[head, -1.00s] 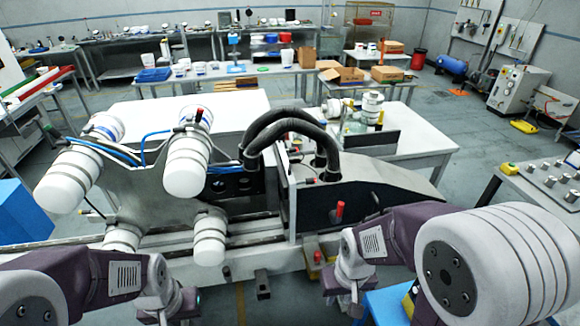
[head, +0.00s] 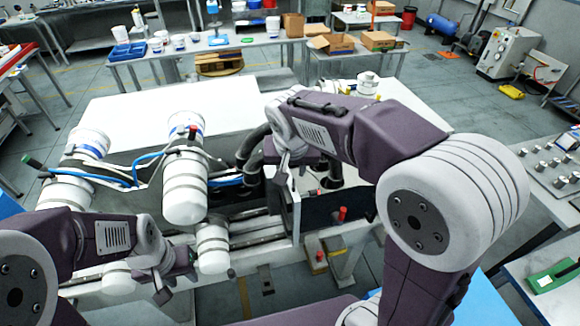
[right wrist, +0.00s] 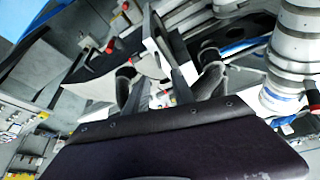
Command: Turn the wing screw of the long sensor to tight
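I cannot make out the long sensor or its wing screw for certain in either view. The machine's dark side plate (head: 318,212) stands at the middle, with a red-topped post (head: 342,213) in front of it. My right arm reaches across from the right, and its gripper hangs over the machine near the black hoses, mostly hidden by its own wrist. In the right wrist view my right gripper (right wrist: 156,85) has its two fingers apart with nothing seen between them. My left gripper (head: 174,284) is low at the left, by the white rollers; its opening is unclear.
White rollers (head: 185,188) with blue cables stand left of the plate. Black curved hoses (head: 250,150) rise beside my right wrist. A white table (head: 150,112) lies behind. A grey bench (head: 555,165) with several knobs is at the right.

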